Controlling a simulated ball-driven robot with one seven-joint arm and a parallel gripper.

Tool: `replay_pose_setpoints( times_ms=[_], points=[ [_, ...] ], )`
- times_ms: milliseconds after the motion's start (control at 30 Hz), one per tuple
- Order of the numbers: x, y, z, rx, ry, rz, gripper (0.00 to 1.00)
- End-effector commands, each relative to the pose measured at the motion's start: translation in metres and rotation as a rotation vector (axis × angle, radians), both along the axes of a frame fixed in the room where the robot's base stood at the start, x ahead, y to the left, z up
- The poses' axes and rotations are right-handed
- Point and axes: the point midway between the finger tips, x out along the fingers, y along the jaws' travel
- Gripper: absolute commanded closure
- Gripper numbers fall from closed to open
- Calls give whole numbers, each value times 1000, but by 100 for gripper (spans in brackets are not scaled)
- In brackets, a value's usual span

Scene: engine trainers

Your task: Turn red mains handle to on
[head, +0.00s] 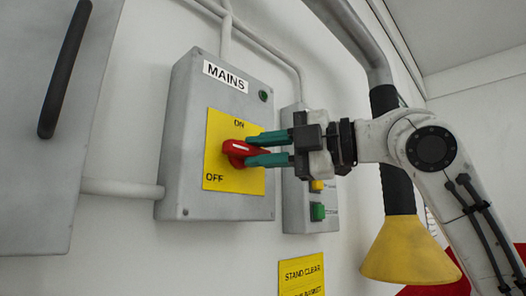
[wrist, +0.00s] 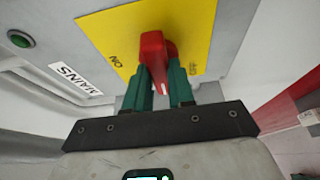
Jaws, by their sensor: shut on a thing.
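The red mains handle (head: 236,149) is on a yellow plate (head: 218,131) on the front of the grey MAINS box (head: 188,122). ON is printed at the plate's top and OFF at its lower left. My gripper (head: 250,149) reaches in from the right, its two green fingers closed on the handle. In the wrist view the handle (wrist: 153,58) sits between the fingertips (wrist: 162,84), its white mark toward me. There, ON is to its left and OFF to its right. The handle looks to lie between the two words; the fingers hide part of it.
A green lamp (head: 263,96) is at the box's upper right. A smaller grey box (head: 295,215) with yellow and green buttons stands behind my gripper. A yellow funnel (head: 408,250) hangs right. A grey cabinet (head: 35,190) with a black handle is at left.

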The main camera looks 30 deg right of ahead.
Motion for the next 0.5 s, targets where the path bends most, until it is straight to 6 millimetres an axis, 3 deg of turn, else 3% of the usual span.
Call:
replay_pose_setpoints(
  times_ms=[500],
  points=[
    [0,2,-9,323,108,4,100]
  ],
)
